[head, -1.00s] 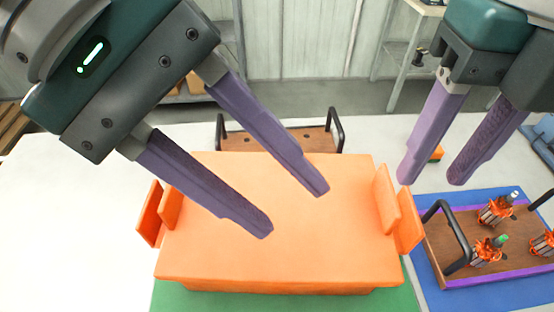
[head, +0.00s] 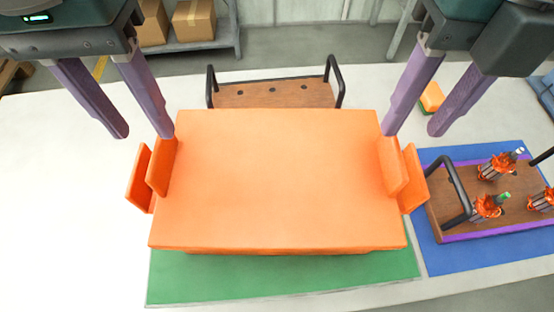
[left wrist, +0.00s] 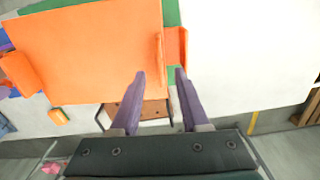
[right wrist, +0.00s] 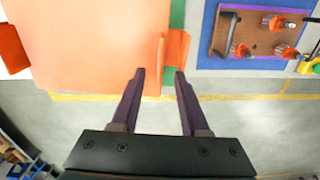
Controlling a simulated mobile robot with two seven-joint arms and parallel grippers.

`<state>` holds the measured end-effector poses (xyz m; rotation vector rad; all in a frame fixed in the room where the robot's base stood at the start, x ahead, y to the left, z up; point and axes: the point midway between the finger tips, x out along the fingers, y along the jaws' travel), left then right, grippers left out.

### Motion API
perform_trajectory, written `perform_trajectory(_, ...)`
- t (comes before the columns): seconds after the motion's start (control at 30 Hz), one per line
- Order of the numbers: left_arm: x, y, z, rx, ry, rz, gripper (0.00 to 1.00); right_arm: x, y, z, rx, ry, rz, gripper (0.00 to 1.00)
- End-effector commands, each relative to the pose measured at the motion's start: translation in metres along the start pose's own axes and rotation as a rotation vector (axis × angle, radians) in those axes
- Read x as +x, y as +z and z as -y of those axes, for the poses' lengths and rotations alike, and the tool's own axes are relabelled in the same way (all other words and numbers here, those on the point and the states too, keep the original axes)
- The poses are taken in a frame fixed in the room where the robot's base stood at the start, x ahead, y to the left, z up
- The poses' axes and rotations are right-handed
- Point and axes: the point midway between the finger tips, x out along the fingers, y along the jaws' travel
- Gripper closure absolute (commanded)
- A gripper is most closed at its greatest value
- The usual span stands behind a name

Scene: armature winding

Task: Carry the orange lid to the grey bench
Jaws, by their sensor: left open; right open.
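The orange lid (head: 275,180) is a wide flat panel with upright tabs at its left (head: 152,180) and right (head: 402,178) ends. It lies over the green mat (head: 280,276) on the white table. My left gripper (head: 147,135) is open and empty near the lid's left back corner. My right gripper (head: 411,134) is open and empty near its right back corner. In the left wrist view the lid (left wrist: 90,55) lies ahead of the fingers, with an end tab beyond the fingertips. The right wrist view also shows the lid (right wrist: 95,45). What is under the lid is mostly hidden.
A brown tray with black handles (head: 276,94) stands behind the lid. On the right, a blue mat (head: 480,258) carries a wooden tray (head: 455,220) with several orange-wound armatures. The table's left side is clear.

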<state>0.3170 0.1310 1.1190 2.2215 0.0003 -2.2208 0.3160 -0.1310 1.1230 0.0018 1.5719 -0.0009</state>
Motion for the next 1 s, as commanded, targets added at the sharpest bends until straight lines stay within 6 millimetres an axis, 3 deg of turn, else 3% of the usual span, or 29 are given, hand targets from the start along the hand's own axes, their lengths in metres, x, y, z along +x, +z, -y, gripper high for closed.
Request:
perform_trajectory(0.1, 0.023, 0.002, 0.000, -0.001, -0.001, 0.006, 0.55, 0.023, -0.002, 0.000, 0.000, -0.001, -0.005, 0.55)
perform_trajectory(0.33, 0.053, 0.001, 0.000, -0.001, 0.001, 0.003, 0.55, 0.053, -0.001, 0.000, 0.000, 0.000, -0.002, 0.55)
perform_trajectory(0.77, 0.063, 0.000, 0.000, 0.001, 0.000, 0.000, 0.55, 0.063, 0.000, 0.000, -0.002, 0.000, 0.001, 0.55)
perform_trajectory(1.0, 0.063, 0.000, 0.000, 0.001, 0.000, 0.000, 0.80, 0.063, 0.000, 0.000, -0.002, 0.000, 0.001, 0.80)
